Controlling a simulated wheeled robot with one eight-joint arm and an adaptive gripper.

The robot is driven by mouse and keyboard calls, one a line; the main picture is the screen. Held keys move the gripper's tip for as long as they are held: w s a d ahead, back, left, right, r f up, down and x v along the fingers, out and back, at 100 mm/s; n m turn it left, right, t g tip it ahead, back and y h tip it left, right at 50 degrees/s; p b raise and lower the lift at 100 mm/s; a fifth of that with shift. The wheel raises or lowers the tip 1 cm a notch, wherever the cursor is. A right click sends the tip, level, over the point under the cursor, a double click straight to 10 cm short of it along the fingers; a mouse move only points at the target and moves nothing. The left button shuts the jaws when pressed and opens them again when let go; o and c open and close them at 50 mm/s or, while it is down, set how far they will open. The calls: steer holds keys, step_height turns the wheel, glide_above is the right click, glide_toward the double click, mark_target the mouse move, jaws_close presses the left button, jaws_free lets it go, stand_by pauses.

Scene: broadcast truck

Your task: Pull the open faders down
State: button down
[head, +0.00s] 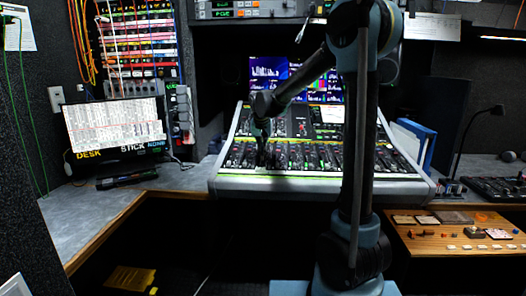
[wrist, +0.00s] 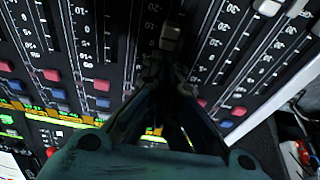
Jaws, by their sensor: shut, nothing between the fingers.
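The mixing desk (head: 320,185) stands in the middle of the head view, its sloped panel covered with fader strips and buttons. My gripper (head: 263,156) is low over the left part of the desk, its fingers small and dark there. In the wrist view my gripper (wrist: 168,72) is shut and empty, with the fingertips close together. Another pale fader cap (wrist: 268,7) is at the upper right. My fingers hide part of the strip beneath them.
Red buttons (wrist: 102,85) and blue buttons (wrist: 104,102) sit at the ends of the fader strips. A laptop-like screen (head: 117,125) stands left of the desk. Blue binders (head: 412,140) stand to its right. A wooden panel with small controls (head: 455,234) is at the lower right.

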mark_target(262, 163)
steer(key=shift+s+a+f, duration=0.1)
steer(key=shift+s+f, duration=0.15)
steer(key=shift+s, duration=1.35)
steer(key=shift+s+f, duration=0.2)
steer(key=shift+s, duration=1.35)
steer(key=shift+w, duration=0.1)
